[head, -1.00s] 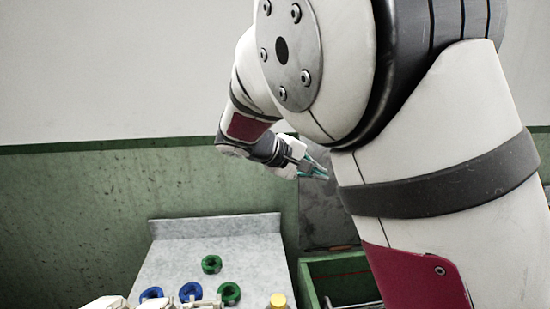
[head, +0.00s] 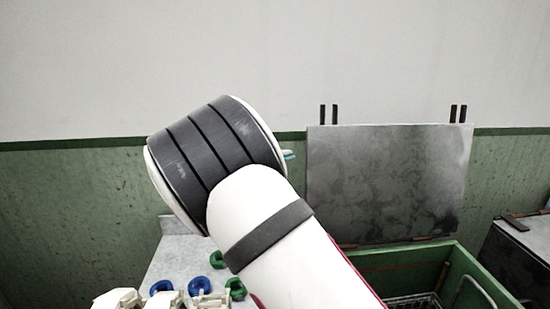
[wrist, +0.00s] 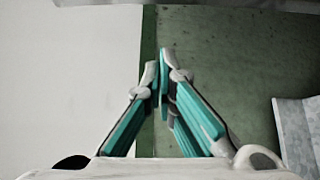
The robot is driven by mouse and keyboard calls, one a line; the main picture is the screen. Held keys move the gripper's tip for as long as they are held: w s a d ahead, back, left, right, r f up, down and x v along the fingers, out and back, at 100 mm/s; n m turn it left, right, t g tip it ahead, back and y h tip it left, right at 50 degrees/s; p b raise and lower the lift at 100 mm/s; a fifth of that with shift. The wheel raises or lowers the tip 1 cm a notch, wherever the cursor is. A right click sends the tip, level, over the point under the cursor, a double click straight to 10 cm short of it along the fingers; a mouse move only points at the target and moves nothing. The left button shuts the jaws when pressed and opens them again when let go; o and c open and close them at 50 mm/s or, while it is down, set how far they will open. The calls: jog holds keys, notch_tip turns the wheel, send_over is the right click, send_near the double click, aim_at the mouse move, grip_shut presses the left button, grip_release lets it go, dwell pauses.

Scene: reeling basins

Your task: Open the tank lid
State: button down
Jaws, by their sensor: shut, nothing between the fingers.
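The tank lid (head: 390,180) is a grey mottled panel. It stands upright at the back edge of the open green tank (head: 477,274), so the lid is open. My gripper shows in the wrist view (wrist: 160,64) with its teal fingers closed together and nothing between them. In the head view only a teal bit of it (head: 289,155) shows past my arm, left of the lid's upper left edge and apparently apart from it. My arm hides the rest of the gripper and the tank's left part.
A grey counter (head: 180,250) at the left holds blue and green rings. Another grey-lidded tank (head: 522,240) stands at the far right, its lid down. A wire basket and a curved handle show inside the open tank. The wall above is clear.

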jog(key=d, duration=0.1)
jog(key=s+d+p, duration=0.1)
jog(key=d+p, duration=0.1)
jog(key=shift+s+r, duration=0.1)
jog(key=shift+s, duration=0.15)
jog(key=shift+s, duration=0.1)
dwell(0.3)
